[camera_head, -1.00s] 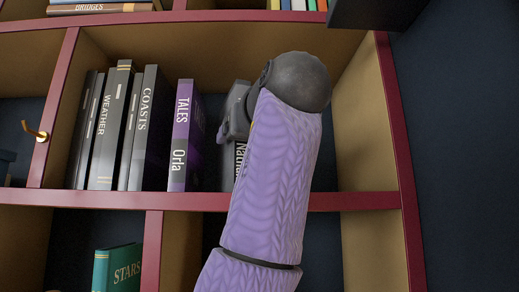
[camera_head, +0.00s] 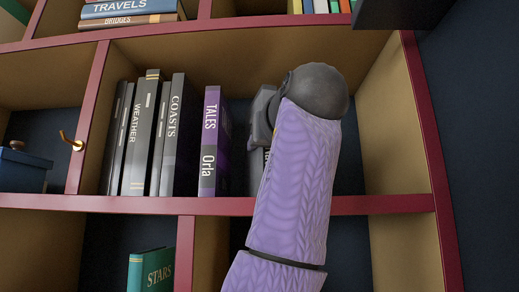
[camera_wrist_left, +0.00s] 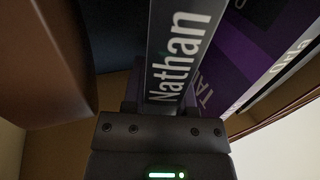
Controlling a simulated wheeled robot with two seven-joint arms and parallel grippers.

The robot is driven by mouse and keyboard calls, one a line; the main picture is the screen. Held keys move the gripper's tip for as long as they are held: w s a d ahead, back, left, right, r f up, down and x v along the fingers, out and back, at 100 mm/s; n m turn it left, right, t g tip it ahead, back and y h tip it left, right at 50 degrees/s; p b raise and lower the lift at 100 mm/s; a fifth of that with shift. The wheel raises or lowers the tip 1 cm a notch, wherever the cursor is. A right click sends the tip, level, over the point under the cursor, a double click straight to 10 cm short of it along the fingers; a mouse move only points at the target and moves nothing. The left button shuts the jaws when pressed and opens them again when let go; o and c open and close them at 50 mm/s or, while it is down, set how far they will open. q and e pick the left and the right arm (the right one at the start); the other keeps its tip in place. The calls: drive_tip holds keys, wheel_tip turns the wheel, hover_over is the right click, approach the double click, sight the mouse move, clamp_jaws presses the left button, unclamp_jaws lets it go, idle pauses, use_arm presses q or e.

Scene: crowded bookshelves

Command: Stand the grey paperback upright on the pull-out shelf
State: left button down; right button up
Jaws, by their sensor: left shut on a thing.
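The grey paperback, with "Nathan" on its spine, stands in the middle compartment (camera_head: 257,172), mostly hidden behind my left arm. In the left wrist view its grey spine (camera_wrist_left: 178,55) runs up from between my jaws. My left gripper (camera_head: 260,120) is shut on this book, at the right of the purple "TALES" book (camera_head: 212,145). The purple book also shows in the left wrist view (camera_wrist_left: 235,60), close beside the grey one. My right gripper is not in view. I cannot tell which board is the pull-out shelf.
Several dark books, such as "COASTS" (camera_head: 172,135), stand left of the purple book. The compartment is bare to the right of my arm. A red-edged board (camera_head: 385,204) runs below. A brass hook (camera_head: 72,141) and a blue box (camera_head: 22,170) are at left.

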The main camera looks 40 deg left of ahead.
use_arm(q)
drive_tip(key=shift+r, duration=0.25)
drive_tip(key=shift+s+d, duration=0.35)
drive_tip(key=b+v, duration=0.1)
drive_tip(key=v, duration=1.5)
drive_tip(key=shift+b, duration=0.4)
